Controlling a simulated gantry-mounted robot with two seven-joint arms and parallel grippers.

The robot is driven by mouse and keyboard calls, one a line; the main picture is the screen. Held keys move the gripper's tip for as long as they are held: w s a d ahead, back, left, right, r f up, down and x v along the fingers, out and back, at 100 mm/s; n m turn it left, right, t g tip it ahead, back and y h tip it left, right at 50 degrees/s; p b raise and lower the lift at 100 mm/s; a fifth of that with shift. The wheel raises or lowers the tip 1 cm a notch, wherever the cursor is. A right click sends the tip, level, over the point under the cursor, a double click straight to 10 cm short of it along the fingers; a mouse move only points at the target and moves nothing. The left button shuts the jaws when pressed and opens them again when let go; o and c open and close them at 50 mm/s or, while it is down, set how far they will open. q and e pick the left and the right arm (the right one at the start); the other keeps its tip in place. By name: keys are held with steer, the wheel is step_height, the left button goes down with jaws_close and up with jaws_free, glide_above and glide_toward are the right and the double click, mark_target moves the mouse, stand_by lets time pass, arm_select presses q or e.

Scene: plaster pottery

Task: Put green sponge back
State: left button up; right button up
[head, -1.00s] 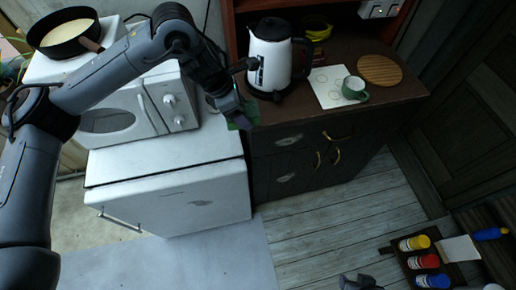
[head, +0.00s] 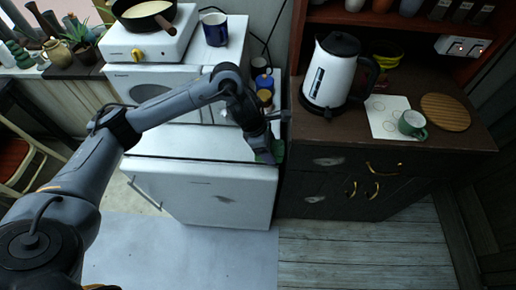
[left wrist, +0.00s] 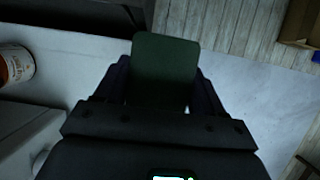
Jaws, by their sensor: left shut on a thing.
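The green sponge (head: 279,152) is held in my left gripper (head: 268,152), above the right part of the small white fridge's top (head: 215,145). In the left wrist view the sponge (left wrist: 165,72) stands out as a dark green slab between the two fingers of the left gripper (left wrist: 163,90). The gripper is shut on it. In the head view the gripper hides most of the sponge. My right gripper is not in view.
Jars (head: 264,84) and a white microwave (head: 150,85) stand behind my left arm. On the brown cabinet to the right are a white kettle (head: 332,75), a green mug (head: 412,124) and a round wooden board (head: 446,112). A blue mug (head: 215,29) stands upper left.

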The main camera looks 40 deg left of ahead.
arm_select(q)
steer(key=a+f, duration=0.1)
steer(key=a, duration=0.1)
steer(key=w+a+f, duration=0.1)
steer(key=a, duration=0.1)
steer(key=a+f, duration=0.2)
steer(key=shift+w+a, duration=0.15)
steer(key=shift+w, duration=0.25)
steer(key=shift+f+b, duration=0.4)
steer(key=shift+f, duration=1.55)
steer(key=shift+f, duration=0.2)
steer(key=o, duration=1.1)
steer(key=shift+r, duration=0.1)
